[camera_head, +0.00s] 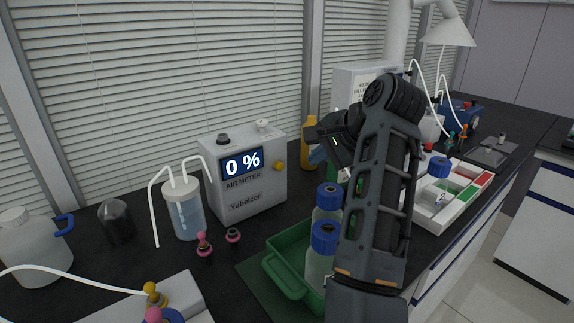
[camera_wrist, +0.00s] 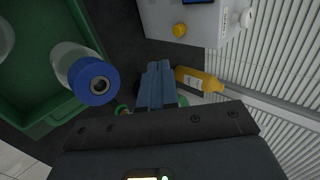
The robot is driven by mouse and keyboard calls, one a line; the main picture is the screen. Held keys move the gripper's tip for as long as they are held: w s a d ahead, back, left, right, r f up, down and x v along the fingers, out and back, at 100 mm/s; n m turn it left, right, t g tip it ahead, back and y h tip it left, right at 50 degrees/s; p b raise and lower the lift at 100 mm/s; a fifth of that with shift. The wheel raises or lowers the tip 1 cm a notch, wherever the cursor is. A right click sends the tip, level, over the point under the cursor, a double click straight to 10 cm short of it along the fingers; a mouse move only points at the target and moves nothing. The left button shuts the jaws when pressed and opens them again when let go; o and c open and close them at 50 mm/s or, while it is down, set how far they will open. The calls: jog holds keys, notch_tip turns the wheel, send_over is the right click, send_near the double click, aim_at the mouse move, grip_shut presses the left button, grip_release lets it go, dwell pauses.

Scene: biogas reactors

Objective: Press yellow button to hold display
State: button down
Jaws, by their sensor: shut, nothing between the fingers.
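The air meter (camera_head: 262,191) is a light grey box on the dark bench, and its display (camera_head: 242,163) reads "0 %". The yellow button (camera_head: 279,166) is a round knob on the meter's right side. In the wrist view the yellow button (camera_wrist: 180,30) shows at the top, on the meter's pale side (camera_wrist: 208,28). My gripper (camera_head: 317,156) is to the right of the button and apart from it. In the wrist view its blue-grey fingers (camera_wrist: 157,72) are together, empty, and point toward the meter, with a gap before the button.
An orange-yellow bottle (camera_head: 309,150) stands behind my gripper; it also shows in the wrist view (camera_wrist: 198,80). A green crate (camera_head: 284,278) with blue-capped bottles (camera_head: 327,240) stands in front. A jar with white tubes (camera_head: 184,208) is left of the meter.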

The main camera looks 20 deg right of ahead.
send_near(281, 170)
notch_tip(281, 170, down, 3)
jog(key=shift+w+a+f+p, duration=0.2)
jog(key=shift+w+p, duration=0.05)
jog(key=shift+w, duration=0.4)
jog(key=shift+w+a+f+p, duration=0.2)
jog(key=shift+w+f, duration=0.05)
jog(key=shift+w, duration=0.4)
jog(key=shift+w+a+f+p, duration=0.15)
jog(key=shift+w+f+p, duration=0.1)
jog(key=shift+w, duration=0.4)
